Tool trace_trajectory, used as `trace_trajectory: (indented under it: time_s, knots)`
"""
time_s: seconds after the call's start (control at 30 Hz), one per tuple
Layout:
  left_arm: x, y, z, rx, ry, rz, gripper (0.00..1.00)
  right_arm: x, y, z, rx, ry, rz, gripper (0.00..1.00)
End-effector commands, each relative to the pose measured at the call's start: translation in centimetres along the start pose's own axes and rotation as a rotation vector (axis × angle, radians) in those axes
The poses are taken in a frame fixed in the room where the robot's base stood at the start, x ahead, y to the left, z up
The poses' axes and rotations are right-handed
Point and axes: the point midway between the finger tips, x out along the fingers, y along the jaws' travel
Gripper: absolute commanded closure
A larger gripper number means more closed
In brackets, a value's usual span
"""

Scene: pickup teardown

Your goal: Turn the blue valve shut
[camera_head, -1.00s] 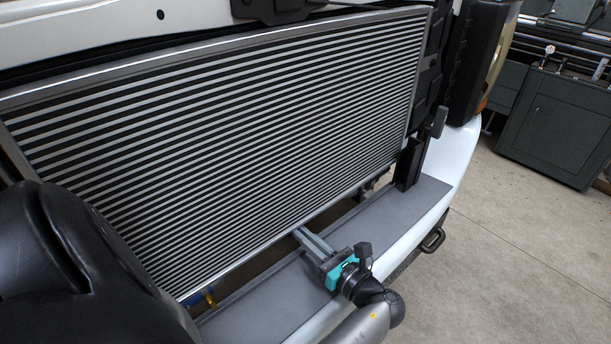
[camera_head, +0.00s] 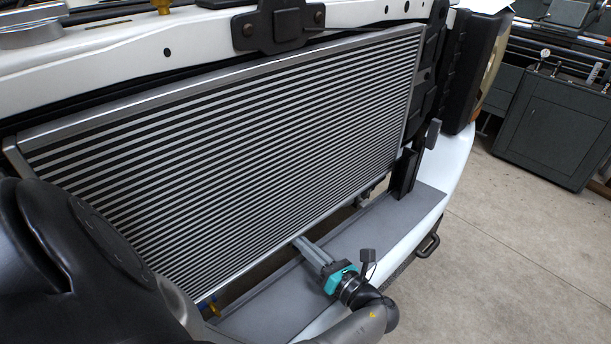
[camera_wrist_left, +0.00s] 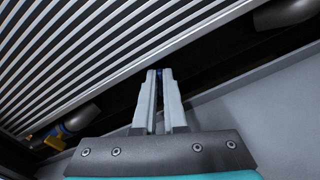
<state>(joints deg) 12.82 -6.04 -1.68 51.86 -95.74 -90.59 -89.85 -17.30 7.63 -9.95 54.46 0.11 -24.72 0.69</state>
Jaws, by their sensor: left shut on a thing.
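My left gripper (camera_head: 300,241), with a teal band, reaches from the bottom over the bumper to the radiator's lower edge. In the left wrist view its two grey fingers (camera_wrist_left: 160,74) are close together. A small blue part, which I take for the blue valve (camera_wrist_left: 160,72), shows between the fingertips; most of it is hidden by them. The valve is hidden in the head view. My right gripper is not in view.
The striped radiator (camera_head: 230,160) stands close above the fingers. A grey bumper ledge (camera_head: 270,310) lies below. A blue and brass fitting (camera_wrist_left: 55,132) sits left of the fingers. A black upright bracket (camera_head: 405,172) stands to the right.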

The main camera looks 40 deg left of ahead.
Motion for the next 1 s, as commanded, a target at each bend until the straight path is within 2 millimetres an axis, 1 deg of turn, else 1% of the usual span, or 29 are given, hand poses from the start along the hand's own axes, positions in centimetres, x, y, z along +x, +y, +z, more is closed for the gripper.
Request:
trace_trajectory:
  time_s: [0.03,0.5,0.53,0.8,1.0]
  knots:
    - [0.25,0.08,0.23,0.003,-0.005,0.005,1.00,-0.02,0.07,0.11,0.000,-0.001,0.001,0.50]
    - [0.28,0.06,0.21,0.011,-0.006,0.006,1.00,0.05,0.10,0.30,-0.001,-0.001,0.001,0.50]
    - [0.28,0.06,0.21,0.011,-0.006,0.006,0.90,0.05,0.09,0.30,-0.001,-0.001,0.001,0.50]
    - [0.16,0.02,0.11,0.012,-0.003,0.003,0.61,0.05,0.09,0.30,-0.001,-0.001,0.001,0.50]
    - [0.08,0.01,0.06,0.012,-0.002,0.002,0.61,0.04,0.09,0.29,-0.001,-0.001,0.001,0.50]
